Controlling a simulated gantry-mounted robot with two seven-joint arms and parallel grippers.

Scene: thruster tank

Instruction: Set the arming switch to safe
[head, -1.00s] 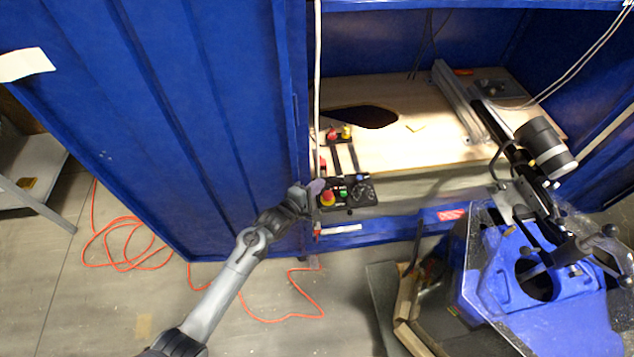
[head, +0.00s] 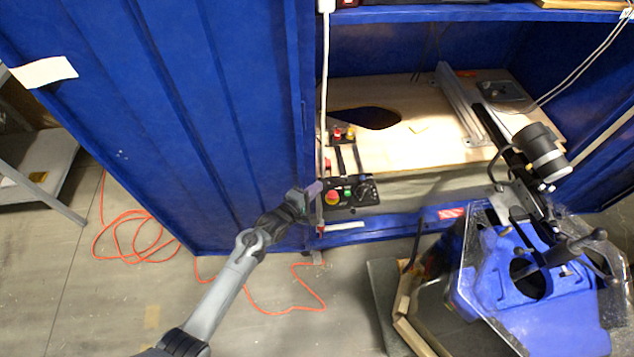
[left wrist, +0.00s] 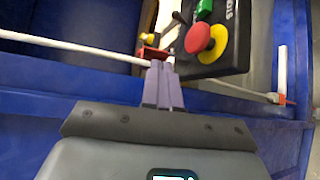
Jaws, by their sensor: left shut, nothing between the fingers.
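A black control box (head: 350,195) sits at the front edge of the cabinet's wooden shelf. It carries a red mushroom button on a yellow base (head: 333,197), a green button (head: 348,190) and a dark knob on its right. I cannot tell which control is the arming switch. My left gripper (head: 316,188) is shut and empty just left of the box. In the left wrist view its purple fingers (left wrist: 163,72) point toward a small red part (left wrist: 152,54); contact is unclear. The red button (left wrist: 199,39) and green button (left wrist: 204,8) are to their right. My right gripper is not in view.
A white cable (head: 325,90) hangs close by my left gripper. The blue cabinet door (head: 170,110) stands open on the left. A black thruster-like cylinder (head: 541,150) and a blue clear-topped unit (head: 500,275) stand on the right. An orange cord (head: 130,240) lies on the floor.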

